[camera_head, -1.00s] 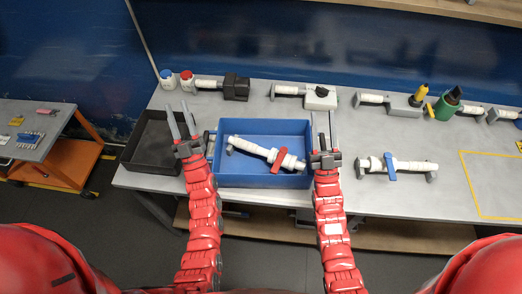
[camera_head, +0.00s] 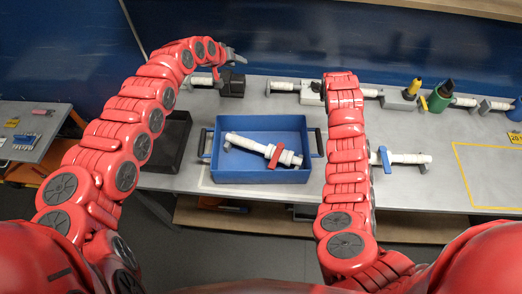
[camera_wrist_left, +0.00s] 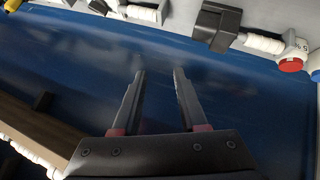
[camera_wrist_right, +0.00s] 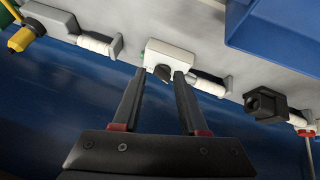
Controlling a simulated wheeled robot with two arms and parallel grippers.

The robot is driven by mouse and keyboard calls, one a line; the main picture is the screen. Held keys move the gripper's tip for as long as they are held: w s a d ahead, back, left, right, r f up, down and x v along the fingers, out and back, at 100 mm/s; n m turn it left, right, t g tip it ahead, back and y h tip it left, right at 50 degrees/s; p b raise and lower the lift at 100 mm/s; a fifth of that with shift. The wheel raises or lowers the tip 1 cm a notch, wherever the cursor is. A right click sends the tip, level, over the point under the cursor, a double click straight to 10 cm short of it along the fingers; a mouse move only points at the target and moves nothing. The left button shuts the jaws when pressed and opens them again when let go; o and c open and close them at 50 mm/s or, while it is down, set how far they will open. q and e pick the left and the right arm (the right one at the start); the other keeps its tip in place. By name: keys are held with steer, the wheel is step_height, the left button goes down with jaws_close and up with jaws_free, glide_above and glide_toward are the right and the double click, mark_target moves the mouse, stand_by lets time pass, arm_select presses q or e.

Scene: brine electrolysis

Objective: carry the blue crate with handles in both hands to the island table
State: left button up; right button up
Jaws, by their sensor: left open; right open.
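The blue crate (camera_head: 262,176) stands on the grey workbench in the head view, with dark handles at its left (camera_head: 205,143) and right (camera_head: 318,141) ends. A white pipe piece with a red lever (camera_head: 275,156) lies inside it. My left gripper (camera_head: 236,57) is open and empty beyond the crate, by the back wall; its spread fingers show in the left wrist view (camera_wrist_left: 160,72). My right gripper is hidden behind its own arm in the head view; in the right wrist view its fingers (camera_wrist_right: 160,74) are open and empty, near a white box (camera_wrist_right: 172,58). Neither gripper touches the crate.
A dark tray (camera_head: 172,142) lies left of the crate. A pipe with a blue lever (camera_head: 405,158) is on its right, partly behind my right arm. Several fittings line the bench's back. A yellow outline (camera_head: 468,180) marks clear bench at right. A small table (camera_head: 30,125) stands at far left.

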arm_select(q)
steer(key=s+a+f+g+y, duration=0.2)
steer(key=s+a+g, duration=0.2)
steer(key=s, duration=0.5)
steer(key=s+a+f+g+y, duration=0.2)
steer(key=s+a+g, duration=0.2)
steer(key=s+a, duration=0.4)
steer(key=shift+s+a+m+y, duration=0.3)
steer(key=shift+s+a+m, duration=0.1)
steer(key=shift+s, duration=0.2)
arm_select(e)
steer(key=s+a+r+m+g+y, duration=0.1)
steer(key=s+a+r+g+y, duration=0.1)
steer(key=s+g, duration=0.4)
steer(key=s+a+r, duration=0.1)
steer(key=s+r, duration=0.1)
steer(key=s, duration=0.3)
steer(key=shift+s+r+g, duration=0.15)
steer(key=shift+s+g, duration=0.15)
arm_select(q)
steer(key=shift+f, duration=0.1)
